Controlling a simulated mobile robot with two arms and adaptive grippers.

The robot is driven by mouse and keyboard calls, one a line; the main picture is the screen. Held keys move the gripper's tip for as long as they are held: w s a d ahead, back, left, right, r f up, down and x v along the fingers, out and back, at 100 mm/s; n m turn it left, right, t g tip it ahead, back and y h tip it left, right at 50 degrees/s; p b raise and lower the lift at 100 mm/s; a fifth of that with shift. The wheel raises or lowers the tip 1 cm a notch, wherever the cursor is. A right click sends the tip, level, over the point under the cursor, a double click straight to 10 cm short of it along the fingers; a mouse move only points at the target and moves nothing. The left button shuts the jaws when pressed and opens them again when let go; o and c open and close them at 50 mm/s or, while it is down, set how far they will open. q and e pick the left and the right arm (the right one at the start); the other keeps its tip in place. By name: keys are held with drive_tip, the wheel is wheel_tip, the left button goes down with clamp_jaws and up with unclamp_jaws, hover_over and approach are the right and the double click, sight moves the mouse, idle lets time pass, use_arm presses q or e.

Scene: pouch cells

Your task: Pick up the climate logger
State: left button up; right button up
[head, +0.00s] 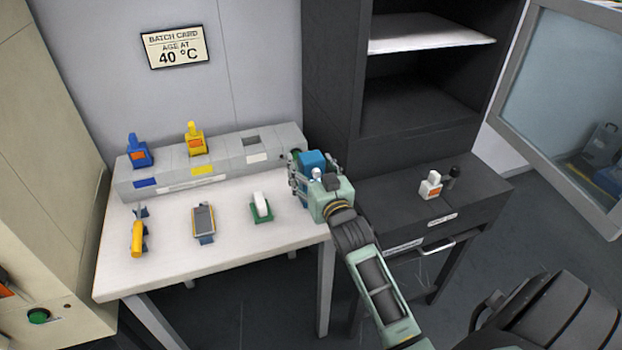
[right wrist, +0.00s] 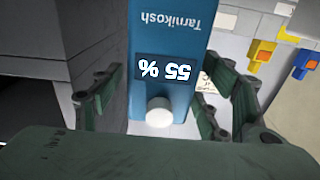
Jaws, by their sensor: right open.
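The climate logger is a blue box (head: 312,160) at the right end of the white table, beside the dark cabinet. In the right wrist view its blue face (right wrist: 163,40) shows the name Tarnikosh, a dark display reading 55 % and a white round knob, with the lettering upside down. My right gripper (head: 314,173) is at the logger. In the right wrist view its open fingers (right wrist: 165,98) stand to either side of the logger, with gaps showing between. The logger's lower part is hidden by the gripper in the head view. My left gripper is not in view.
A grey rack (head: 222,176) along the table's back holds a blue item (head: 138,153) and a yellow item (head: 195,140). A yellow tool (head: 137,238), a grey handheld device (head: 204,221) and a green-and-white item (head: 261,208) lie in front. A white bottle (head: 431,187) stands on the dark drawer unit.

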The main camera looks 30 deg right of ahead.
drive_tip(key=c, duration=1.3)
drive_tip(key=shift+c, duration=0.3)
drive_tip(key=shift+r, duration=0.15)
